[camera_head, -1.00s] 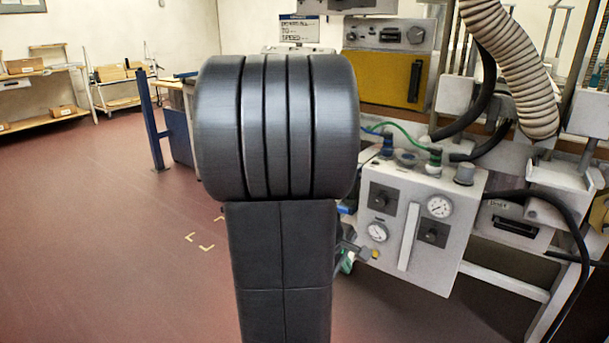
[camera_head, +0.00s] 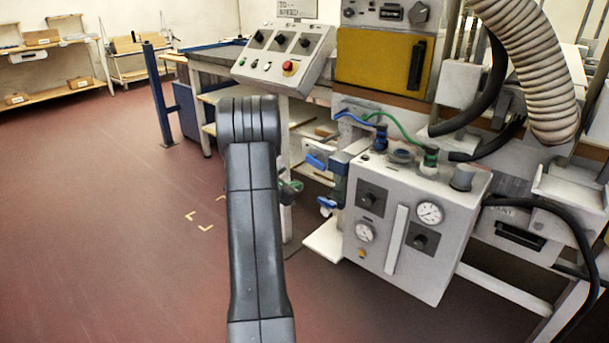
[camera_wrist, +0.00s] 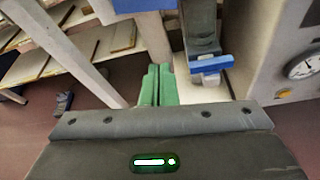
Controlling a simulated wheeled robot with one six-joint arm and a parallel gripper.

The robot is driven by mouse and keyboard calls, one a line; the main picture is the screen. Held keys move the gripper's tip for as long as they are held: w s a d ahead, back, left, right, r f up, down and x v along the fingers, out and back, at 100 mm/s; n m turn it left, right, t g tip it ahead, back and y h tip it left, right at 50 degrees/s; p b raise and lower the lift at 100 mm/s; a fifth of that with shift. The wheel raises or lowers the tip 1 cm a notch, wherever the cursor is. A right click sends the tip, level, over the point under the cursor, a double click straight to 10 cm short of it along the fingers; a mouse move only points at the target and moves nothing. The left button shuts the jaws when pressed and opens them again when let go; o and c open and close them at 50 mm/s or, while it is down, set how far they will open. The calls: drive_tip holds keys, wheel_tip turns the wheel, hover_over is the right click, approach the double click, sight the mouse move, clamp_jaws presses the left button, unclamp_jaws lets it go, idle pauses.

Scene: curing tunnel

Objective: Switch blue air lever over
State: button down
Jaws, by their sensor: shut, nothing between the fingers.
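In the head view, a blue lever handle (camera_head: 316,162) sticks out left of the grey air box (camera_head: 385,270). A second, smaller blue part (camera_head: 327,203) sits below it. In the wrist view, a blue bar (camera_wrist: 210,63) crosses a dark upright fitting right of my fingers, and another blue part (camera_wrist: 143,5) shows at the top edge. Which of them is the air lever I cannot tell for certain. My gripper (camera_wrist: 158,85) has green fingers, together and empty, left of the blue bar and apart from it in the picture. In the head view my arm partly hides it (camera_head: 291,188).
A control panel (camera_head: 283,55) with a red button stands above the shelving. A ribbed hose (camera_head: 530,70) and black hoses hang at the right. A blue post (camera_head: 158,95) stands at the left. The red floor (camera_head: 100,230) at left is clear.

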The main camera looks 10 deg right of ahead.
sight(318, 168)
drive_tip(key=b+x, duration=0.1)
drive_tip(key=x, duration=0.9)
drive_tip(key=r, duration=0.2)
drive_tip(key=s+r, duration=0.1)
drive_tip(key=r, duration=0.1)
drive_tip(key=shift+d, duration=0.15)
drive_tip(key=shift+r, duration=0.1)
drive_tip(key=shift+s+d+r+n+g+p, duration=0.15)
drive_tip(key=shift+r+n+g+p, duration=0.2)
drive_tip(key=shift+r, duration=0.5)
